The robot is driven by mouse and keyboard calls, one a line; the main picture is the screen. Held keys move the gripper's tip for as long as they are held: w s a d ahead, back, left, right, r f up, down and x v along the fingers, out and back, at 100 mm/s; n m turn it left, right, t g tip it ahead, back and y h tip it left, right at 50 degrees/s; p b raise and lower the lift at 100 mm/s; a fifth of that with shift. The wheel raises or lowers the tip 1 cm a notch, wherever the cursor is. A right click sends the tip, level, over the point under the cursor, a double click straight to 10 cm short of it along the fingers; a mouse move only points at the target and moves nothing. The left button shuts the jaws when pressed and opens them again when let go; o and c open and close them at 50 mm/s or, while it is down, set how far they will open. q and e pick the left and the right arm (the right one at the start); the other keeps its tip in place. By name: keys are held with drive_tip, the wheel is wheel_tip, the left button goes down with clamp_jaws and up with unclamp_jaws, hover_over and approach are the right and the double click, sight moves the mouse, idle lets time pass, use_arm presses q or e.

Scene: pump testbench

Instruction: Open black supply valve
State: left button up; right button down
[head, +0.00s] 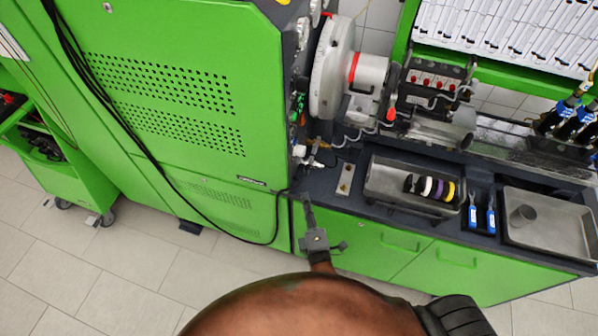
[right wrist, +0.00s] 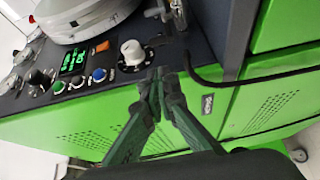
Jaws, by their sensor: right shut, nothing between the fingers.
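My right gripper (head: 307,198) reaches up from the bottom of the head view to the front edge of the bench, beside the green cabinet. In the right wrist view its two fingers (right wrist: 161,74) are together and empty, just below the panel with knobs. A black knob (right wrist: 40,79) sits on the left of that panel, apart from the fingers. A white knob (right wrist: 132,51) is closer to the fingertips. I cannot tell for certain which part is the black supply valve; the fingertips hide a little of the panel edge. My left gripper is not in view.
A black hose (right wrist: 225,82) runs right from near the fingertips. The green cabinet (head: 190,100) stands left of the gripper. A metal tray with discs (head: 385,198) and another metal tray (head: 560,240) are on the bench to the right. Tiled floor (head: 130,285) is clear below.

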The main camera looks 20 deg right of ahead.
drive_tip(key=p, duration=0.1)
approach(309, 163)
drive_tip(key=w+a+r, duration=0.1)
drive_tip(key=a, duration=0.1)
drive_tip(key=w+a+r, duration=0.1)
drive_tip(key=w+a, duration=0.1)
drive_tip(key=shift+w+r, duration=0.15)
drive_tip(key=shift+w, duration=0.05)
drive_tip(key=shift+w+d, duration=0.15)
drive_tip(key=shift+w, duration=0.5)
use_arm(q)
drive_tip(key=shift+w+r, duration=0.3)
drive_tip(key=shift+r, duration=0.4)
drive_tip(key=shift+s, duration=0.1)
